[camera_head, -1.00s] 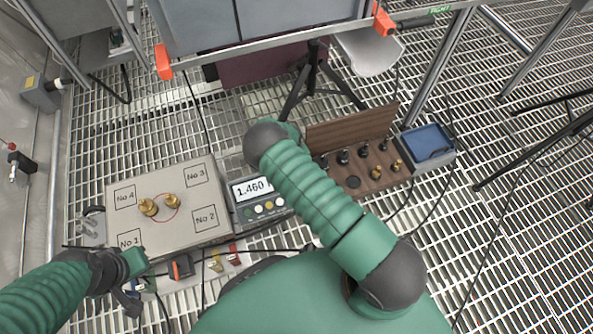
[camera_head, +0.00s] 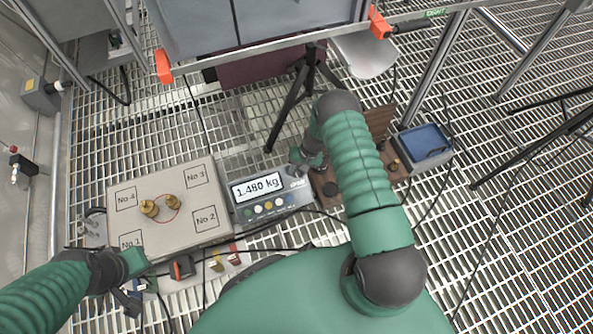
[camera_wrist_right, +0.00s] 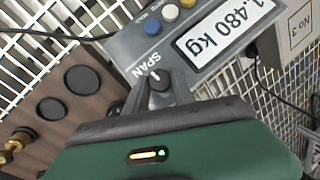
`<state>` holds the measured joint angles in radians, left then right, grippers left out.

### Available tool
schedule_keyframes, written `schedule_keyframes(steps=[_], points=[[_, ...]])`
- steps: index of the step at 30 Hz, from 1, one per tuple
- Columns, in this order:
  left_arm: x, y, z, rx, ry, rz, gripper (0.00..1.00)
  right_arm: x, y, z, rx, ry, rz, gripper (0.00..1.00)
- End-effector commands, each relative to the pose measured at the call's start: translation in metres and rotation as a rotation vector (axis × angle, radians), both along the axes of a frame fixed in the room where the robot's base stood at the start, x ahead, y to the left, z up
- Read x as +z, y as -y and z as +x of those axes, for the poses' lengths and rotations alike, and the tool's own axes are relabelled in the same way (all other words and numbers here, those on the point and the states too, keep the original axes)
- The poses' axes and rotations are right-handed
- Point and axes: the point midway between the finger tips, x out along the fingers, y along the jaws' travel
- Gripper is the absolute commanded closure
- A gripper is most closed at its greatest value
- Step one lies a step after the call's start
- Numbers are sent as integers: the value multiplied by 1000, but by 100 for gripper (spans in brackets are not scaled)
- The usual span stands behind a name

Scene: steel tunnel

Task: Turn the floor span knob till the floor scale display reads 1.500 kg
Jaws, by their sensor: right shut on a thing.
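The floor scale display (camera_head: 262,190) reads 1.480 kg; in the right wrist view the same display (camera_wrist_right: 220,32) shows upside-down-tilted digits. The span knob (camera_wrist_right: 158,80) is a small dark knob with a white mark, beside the word SPAN on the grey display housing. My right gripper (camera_wrist_right: 157,92) is shut on the knob, one finger on each side. In the head view my right gripper (camera_head: 306,164) is at the housing's right end, and the knob is hidden there. My left gripper (camera_head: 133,296) is low at the left, near the platform's front corner; its jaw gap is unclear.
The scale platform (camera_head: 140,232) with two brass weights (camera_head: 150,207) stands left of the display. A wooden weight box (camera_head: 327,187) is right of my right gripper, partly behind my arm. Tripod legs (camera_head: 290,112) stand behind the display.

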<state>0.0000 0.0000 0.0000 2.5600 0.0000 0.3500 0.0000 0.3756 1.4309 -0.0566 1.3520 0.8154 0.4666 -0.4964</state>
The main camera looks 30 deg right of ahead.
Motion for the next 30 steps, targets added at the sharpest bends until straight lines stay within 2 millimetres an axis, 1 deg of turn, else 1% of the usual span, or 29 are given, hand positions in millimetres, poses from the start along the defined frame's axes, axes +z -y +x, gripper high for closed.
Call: schedule_keyframes(steps=[3, 9, 24, 25, 29, 30], points=[[1, 0, 0, 0, 0, 0, 100, 0, 2, 0, -50, 10, 29, 100], [1, 0, 0, 0, 0, 0, 100, 0, 2, 0, -94, 17, 61, 100], [1, 0, 0, 0, 0, 0, 100, -1, 2, 0, -108, 18, 70, 100], [1, 0, 0, 0, 0, 0, 100, -1, 2, 0, -108, 18, 70, 66], [1, 0, 0, 0, 0, 0, 100, -1, 2, -1, -107, 18, 70, 49], [1, 0, 0, 0, 0, 0, 100, -1, 2, -1, -107, 17, 71, 48]])
